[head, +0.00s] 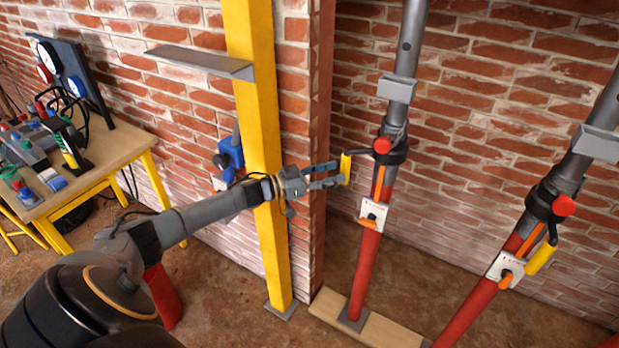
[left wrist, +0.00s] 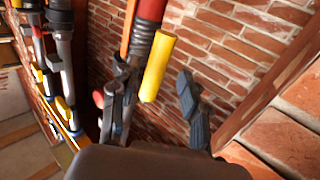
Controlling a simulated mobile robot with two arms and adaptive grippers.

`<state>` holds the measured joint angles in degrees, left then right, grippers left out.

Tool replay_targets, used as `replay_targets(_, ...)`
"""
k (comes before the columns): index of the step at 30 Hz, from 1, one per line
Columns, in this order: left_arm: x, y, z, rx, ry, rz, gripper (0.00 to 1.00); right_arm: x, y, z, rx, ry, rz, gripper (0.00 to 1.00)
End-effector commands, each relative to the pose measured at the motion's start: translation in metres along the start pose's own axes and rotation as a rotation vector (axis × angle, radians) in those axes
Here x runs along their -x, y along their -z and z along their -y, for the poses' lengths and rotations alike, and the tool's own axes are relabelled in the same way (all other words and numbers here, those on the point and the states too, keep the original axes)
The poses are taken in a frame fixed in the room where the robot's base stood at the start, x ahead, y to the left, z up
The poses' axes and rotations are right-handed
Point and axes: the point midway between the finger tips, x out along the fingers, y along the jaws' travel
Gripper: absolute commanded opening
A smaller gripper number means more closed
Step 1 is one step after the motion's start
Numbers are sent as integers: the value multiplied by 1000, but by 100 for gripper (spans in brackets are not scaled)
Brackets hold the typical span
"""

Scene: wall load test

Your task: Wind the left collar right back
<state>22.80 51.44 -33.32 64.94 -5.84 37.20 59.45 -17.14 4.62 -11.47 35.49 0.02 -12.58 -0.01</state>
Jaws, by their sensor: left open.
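The left prop has a red lower tube (head: 368,270) and a grey upper tube (head: 410,40). Its dark left collar (head: 396,155) has a red knob (head: 382,145) and an arm to the left ending in a yellow handle (head: 346,168). My left gripper (head: 338,174) is open at the yellow handle. In the left wrist view the yellow handle (left wrist: 158,68) appears between the two spread fingers of the left gripper (left wrist: 154,84), without clear contact. My right gripper is not in view.
A second prop with its own dark collar (head: 543,200) and yellow handle (head: 541,260) leans at right. A yellow post (head: 262,120) stands just behind my left forearm. A workbench (head: 100,160) with tools and gauges is at left. A brick wall is behind.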

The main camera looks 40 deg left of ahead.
Motion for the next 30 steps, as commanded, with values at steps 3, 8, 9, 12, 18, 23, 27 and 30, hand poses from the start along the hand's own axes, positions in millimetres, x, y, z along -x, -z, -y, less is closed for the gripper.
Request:
replay_targets(3, 30, -2, 1, 0, 2, 7, 45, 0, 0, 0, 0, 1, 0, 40)
replay_targets(8, 60, -2, 1, 0, 2, 5, 45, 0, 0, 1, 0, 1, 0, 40)
replay_targets(9, 65, -2, 1, -1, 3, 5, 45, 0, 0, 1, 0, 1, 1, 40)
replay_targets(12, 76, -1, 2, 0, 3, 3, 45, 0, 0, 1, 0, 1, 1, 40)
replay_targets(18, 84, -1, 2, -1, 3, 2, 45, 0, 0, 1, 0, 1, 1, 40)
replay_targets(23, 84, 0, 2, -1, 3, 1, 45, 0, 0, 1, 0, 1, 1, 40)
replay_targets(27, 83, 0, 2, -1, 3, 1, 45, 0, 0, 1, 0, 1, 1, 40)
replay_targets(30, 83, 0, 2, -1, 3, 1, 45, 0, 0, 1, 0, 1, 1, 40)
